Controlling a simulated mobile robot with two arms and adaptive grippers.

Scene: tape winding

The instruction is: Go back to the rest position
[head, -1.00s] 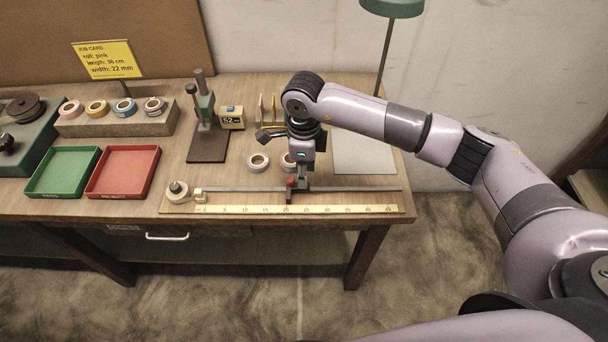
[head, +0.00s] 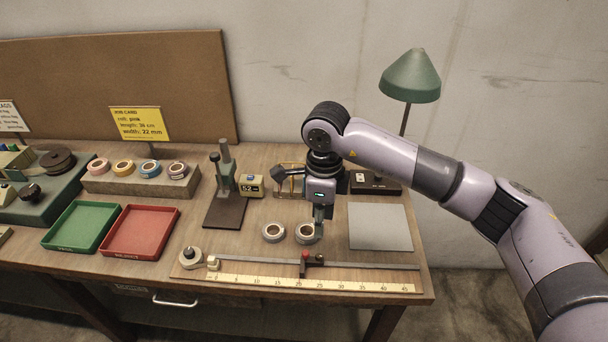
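A red stop (head: 304,258) sits on the rail near the 20 mark, apart from the gripper. My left gripper is out of view.
Pale rolls (head: 273,232) (head: 305,233) lie behind the rail. A green tray (head: 83,227), red tray (head: 140,232), coloured rolls on a block (head: 140,180), a small press (head: 226,180) and a grey plate (head: 380,227) stand around. A green lamp (head: 410,78) rises at the back.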

